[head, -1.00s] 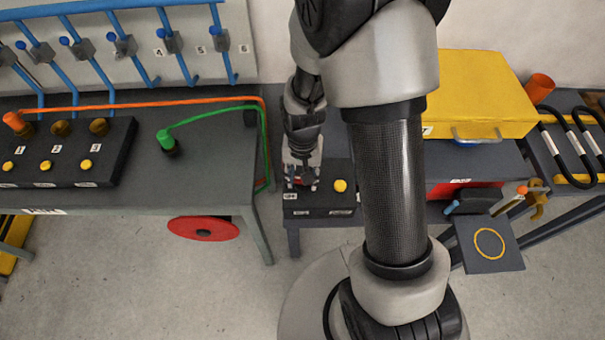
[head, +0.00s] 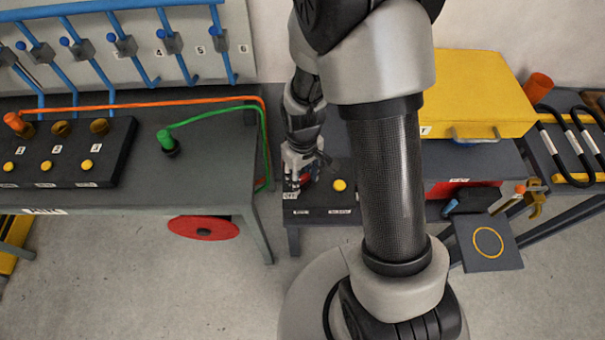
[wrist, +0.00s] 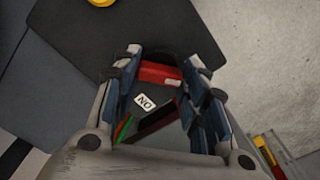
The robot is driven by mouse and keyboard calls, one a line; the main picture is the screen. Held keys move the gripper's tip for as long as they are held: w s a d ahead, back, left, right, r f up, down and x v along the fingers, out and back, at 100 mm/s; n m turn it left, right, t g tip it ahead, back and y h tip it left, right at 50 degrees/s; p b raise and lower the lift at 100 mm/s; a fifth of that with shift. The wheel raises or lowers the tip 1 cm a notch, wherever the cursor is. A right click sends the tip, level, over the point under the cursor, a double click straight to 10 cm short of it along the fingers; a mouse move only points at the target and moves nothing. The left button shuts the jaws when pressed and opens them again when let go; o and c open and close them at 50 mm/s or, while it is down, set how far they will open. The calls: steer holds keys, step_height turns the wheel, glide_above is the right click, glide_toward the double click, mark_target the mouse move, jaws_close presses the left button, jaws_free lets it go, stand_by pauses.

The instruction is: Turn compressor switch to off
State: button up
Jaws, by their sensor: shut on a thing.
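The compressor switch is a red part on a dark control box (head: 318,212) at the middle of the head view. In the wrist view its red handle (wrist: 158,74) lies between the fingertips of my gripper (wrist: 160,68). My gripper (head: 297,184) points down at the box and is shut on the switch, its fingers at the two ends of the red part. A white label (wrist: 145,102) reading ON, turned over in the picture, lies beside the handle. Most of the switch is hidden by the fingers in the head view.
A yellow button (head: 340,185) sits right of the switch on the same box. The left bench (head: 215,185) carries a green hose (head: 215,118) and an orange hose (head: 200,106) close by. A yellow case (head: 480,95) stands to the right, behind my arm.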

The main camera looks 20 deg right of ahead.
steer(key=shift+n, duration=0.3)
stand_by(0.4)
steer(key=o, duration=1.1)
steer(key=shift+c, duration=0.2)
steer(key=shift+r, duration=0.1)
step_height(320, 180, up, 12)
step_height(320, 180, up, 10)
steer(key=m+t, duration=0.2)
glide_above(302, 179)
steer(key=s, duration=0.5)
steer(key=s+r+m+t, duration=0.2)
steer(key=s+r, duration=0.4)
steer(key=s, duration=0.4)
steer(key=shift+m+t, duration=0.3)
